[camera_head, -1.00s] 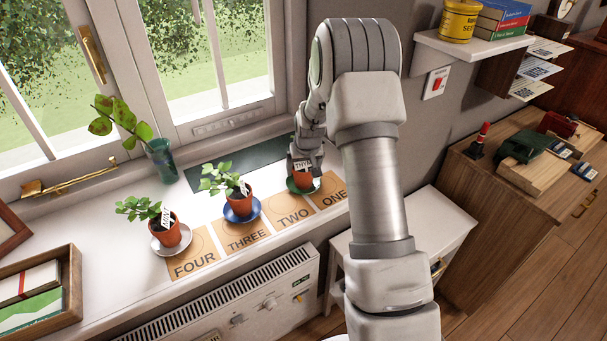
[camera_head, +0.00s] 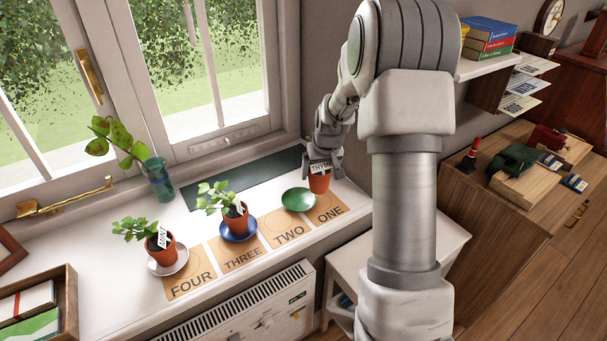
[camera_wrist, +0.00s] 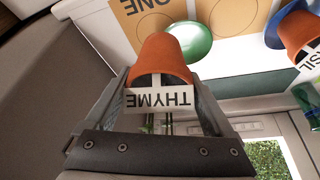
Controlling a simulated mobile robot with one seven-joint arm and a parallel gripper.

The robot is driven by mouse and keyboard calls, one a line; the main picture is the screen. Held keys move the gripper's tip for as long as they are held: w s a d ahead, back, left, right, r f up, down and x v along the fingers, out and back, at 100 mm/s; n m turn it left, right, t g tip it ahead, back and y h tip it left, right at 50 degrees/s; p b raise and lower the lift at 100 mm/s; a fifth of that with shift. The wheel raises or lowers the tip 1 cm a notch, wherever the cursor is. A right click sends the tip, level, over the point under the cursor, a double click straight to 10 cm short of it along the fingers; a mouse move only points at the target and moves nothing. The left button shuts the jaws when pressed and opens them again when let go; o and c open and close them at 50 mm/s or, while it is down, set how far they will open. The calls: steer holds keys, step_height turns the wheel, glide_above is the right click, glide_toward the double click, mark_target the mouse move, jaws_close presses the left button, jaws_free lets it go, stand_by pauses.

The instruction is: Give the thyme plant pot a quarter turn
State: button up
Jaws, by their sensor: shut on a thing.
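The thyme pot (camera_head: 320,183) is a small terracotta pot with a white THYME label. My gripper (camera_head: 325,160) is shut on it from above and holds it near the ONE card (camera_head: 329,212), right of the empty green saucer (camera_head: 298,199). In the wrist view the pot (camera_wrist: 162,55) sits between the fingers of my gripper (camera_wrist: 160,84), its label upside down in the picture. I cannot tell whether the pot touches the sill. The thyme's leaves are mostly hidden by the gripper.
The basil pot (camera_head: 236,219) stands on a blue saucer at THREE, and the mint pot (camera_head: 162,248) on a white saucer near FOUR. A glass vase (camera_head: 159,180) with a cutting stands behind. A dark green mat (camera_head: 246,178) lies along the window.

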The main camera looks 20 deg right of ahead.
steer(key=s+d+r, duration=0.3)
steer(key=s, duration=0.1)
steer(key=shift+w+a+f+n+g+y+b, duration=0.15)
steer(key=shift+w+a+f+n+g+y, duration=0.3)
steer(key=shift+w+a+f+n+y, duration=1.4)
steer(key=shift+w+a+f+n+g+h+b, duration=0.2)
steer(key=shift+w+a+f+n+g, duration=0.35)
steer(key=shift+w+f+n, duration=1.75)
steer(key=shift+w+a+f+n+g+y+b, duration=0.3)
steer(key=shift+a+f+n+y, duration=0.8)
steer(key=shift+n, duration=2.35)
steer(key=shift+a+r+h, duration=0.15)
steer(key=shift+h, duration=0.1)
steer(key=o, duration=1.4)
steer(key=shift+r, duration=0.1)
steer(key=p+v, duration=0.2)
steer(key=v, duration=1)
